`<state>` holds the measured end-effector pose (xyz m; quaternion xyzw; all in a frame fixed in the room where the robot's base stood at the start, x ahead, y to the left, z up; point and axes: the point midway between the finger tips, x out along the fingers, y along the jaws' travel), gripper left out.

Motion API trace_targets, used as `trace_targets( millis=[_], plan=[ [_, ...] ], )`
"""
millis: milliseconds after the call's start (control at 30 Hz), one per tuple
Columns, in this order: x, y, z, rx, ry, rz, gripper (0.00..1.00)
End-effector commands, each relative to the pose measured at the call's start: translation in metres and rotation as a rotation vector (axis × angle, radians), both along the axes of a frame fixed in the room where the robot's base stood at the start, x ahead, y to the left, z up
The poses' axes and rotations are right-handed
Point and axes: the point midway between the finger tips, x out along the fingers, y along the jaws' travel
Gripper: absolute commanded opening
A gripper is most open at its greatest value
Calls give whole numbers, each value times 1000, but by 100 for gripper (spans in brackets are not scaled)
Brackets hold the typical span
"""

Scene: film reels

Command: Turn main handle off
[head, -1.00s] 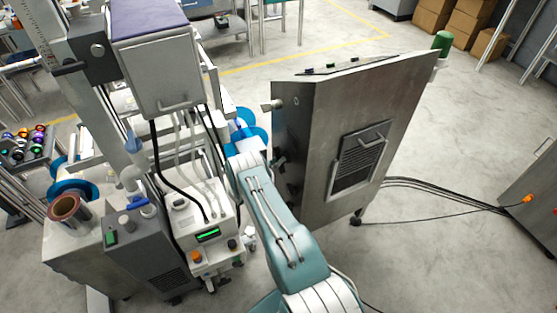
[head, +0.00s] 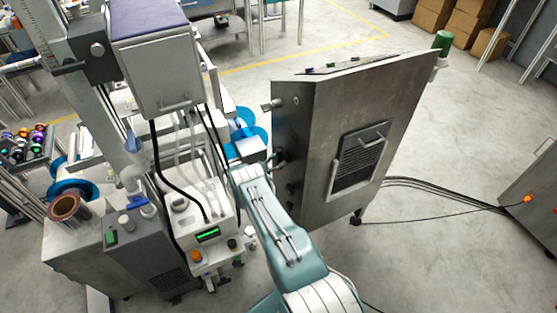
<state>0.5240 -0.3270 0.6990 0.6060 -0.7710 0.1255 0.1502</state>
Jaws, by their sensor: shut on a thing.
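My teal arm reaches up from the bottom of the head view to the narrow left side of the steel cabinet (head: 325,140). My gripper (head: 281,161) is a small dark shape against that side, partly hidden by its own wrist and the shadow. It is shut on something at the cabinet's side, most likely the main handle. The handle itself is hidden, so its angle cannot be told. A short grey knob (head: 270,105) sticks out higher on the same side, above my gripper and apart from it.
A white machine with a green display (head: 208,235) stands close left of my arm. A grey box (head: 160,75) hangs above it with black cables. Cables (head: 440,185) lie on the floor right of the cabinet. Open floor (head: 430,265) is at the lower right.

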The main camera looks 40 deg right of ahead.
Motion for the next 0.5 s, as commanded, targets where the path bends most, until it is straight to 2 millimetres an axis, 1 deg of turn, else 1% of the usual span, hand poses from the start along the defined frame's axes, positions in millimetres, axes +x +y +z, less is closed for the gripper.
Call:
trace_targets(
  millis=[33, 367, 400, 500],
  plan=[
    [-1, 1, -4, 8, 3, 4, 9],
    [-1, 1, -4, 6, 1, 4, 9],
    [-1, 1, -4, 6, 1, 4, 66],
    [0, 1, -3, 5, 0, 4, 66]
  ],
)
